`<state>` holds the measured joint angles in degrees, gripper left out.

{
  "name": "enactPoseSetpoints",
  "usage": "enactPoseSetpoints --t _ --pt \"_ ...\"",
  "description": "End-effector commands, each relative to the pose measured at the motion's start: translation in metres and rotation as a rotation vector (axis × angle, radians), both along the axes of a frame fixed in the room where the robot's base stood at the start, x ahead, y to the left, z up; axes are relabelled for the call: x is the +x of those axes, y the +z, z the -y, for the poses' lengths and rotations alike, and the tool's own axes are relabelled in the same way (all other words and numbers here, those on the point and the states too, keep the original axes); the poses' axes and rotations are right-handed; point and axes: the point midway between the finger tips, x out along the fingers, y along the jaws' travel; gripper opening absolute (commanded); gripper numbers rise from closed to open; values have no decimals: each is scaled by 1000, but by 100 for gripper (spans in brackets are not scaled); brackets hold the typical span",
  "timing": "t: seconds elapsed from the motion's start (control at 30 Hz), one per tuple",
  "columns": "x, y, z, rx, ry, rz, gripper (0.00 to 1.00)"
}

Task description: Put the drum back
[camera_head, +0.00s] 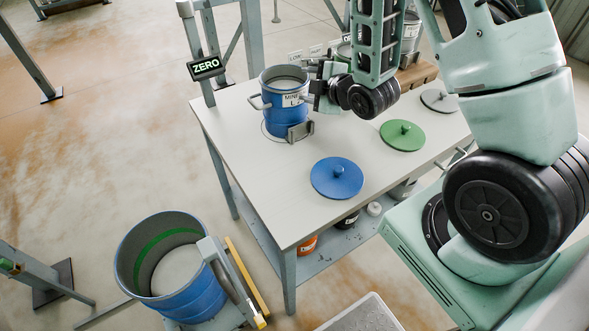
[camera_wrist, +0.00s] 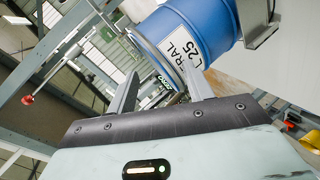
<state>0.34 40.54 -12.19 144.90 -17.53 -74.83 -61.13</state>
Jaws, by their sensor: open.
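A small blue drum (camera_head: 282,118) with a white label and light contents stands upright on the table, a handle showing at its left. In the wrist view the drum (camera_wrist: 192,28) fills the top, its label partly readable as "...RAL". My gripper (camera_head: 312,84) is at the drum's right side, near its rim. In the wrist view its two fingers (camera_wrist: 160,88) stand apart, one overlapping the label's edge. I cannot tell whether they touch the drum or straddle a handle. The drum's right side is partly hidden by my gripper.
The table (camera_head: 262,185) bears a grey bracket (camera_head: 300,131), a blue lid (camera_head: 337,178), a green lid (camera_head: 402,135) and a grey lid (camera_head: 439,100). A "ZERO" display (camera_head: 206,68) stands at its left corner. A larger open blue vessel (camera_head: 190,300) stands at front left.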

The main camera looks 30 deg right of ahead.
Motion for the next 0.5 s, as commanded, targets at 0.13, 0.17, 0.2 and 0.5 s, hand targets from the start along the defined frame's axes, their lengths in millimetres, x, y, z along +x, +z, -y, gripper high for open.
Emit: enactPoseSetpoints --t 0.13,0.17,0.2,0.5 --pt "-6 8 -58 165 -27 -192 51" --pt "-11 10 -71 198 -36 -239 51" --pt "-18 13 -88 240 -50 -305 51" --pt "-136 45 -197 408 -217 -819 51"
